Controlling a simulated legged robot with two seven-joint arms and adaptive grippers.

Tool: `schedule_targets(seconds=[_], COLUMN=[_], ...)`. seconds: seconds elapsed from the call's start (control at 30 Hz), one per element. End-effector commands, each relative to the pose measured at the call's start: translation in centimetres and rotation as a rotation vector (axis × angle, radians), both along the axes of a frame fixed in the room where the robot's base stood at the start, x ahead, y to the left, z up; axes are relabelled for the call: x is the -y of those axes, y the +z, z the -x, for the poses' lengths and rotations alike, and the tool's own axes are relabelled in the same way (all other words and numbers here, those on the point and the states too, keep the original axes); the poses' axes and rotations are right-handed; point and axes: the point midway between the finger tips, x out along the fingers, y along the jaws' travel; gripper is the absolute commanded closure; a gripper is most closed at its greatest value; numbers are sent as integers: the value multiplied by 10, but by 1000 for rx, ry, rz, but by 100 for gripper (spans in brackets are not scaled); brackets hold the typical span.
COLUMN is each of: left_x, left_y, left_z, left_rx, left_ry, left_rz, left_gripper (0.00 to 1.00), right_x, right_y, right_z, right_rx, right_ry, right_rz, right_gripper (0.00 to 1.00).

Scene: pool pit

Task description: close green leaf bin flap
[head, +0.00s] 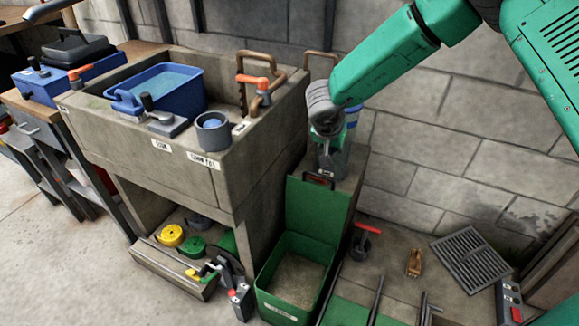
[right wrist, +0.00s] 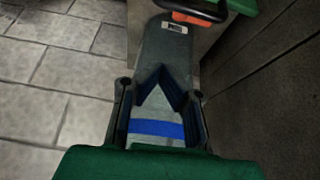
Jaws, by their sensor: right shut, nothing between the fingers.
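The green leaf bin (head: 264,283) stands on the floor in the head view, its top open and brownish matter inside. Its green flap (head: 305,212) stands upright at the bin's back edge, with a dark and orange handle (head: 318,180) at its top. My right gripper (head: 328,134) is above and behind the flap, apart from the bin. It is shut and empty; its fingertips are hard to make out. In the right wrist view the dark fingers (right wrist: 160,92) are over a grey surface with a blue band. An orange and black handle (right wrist: 195,14) shows beyond them. My left gripper is not in view.
A concrete sink bench (head: 255,185) with a blue tub (head: 170,90) stands left of the bin. Yellow and green discs lie on its lower shelf. A red-handled valve (head: 364,240) and a drain grate (head: 470,258) are to the right. A block wall closes the back.

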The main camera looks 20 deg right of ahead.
Motion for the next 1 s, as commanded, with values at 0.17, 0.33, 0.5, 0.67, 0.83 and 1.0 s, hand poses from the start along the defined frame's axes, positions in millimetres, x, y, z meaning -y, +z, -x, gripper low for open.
schedule_targets(seconds=[0.17,0.33,0.5,0.67,0.83,1.0], left_x=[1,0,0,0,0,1], left_y=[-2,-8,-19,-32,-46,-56], left_z=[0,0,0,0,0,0], left_rx=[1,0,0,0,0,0], left_ry=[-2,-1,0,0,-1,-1], left_rz=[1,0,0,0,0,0], left_gripper=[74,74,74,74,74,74], right_x=[-3,-1,9,20,31,7], right_y=[9,-2,-27,-56,-85,-83], right_z=[-8,-11,-18,-27,-37,-18], right_rx=[1,-1,-2,-1,-2,0], right_ry=[-29,-27,-28,-29,-29,-21], right_rz=[-23,-20,-19,-20,-19,-18], right_gripper=[100,100,100,100,100,100])
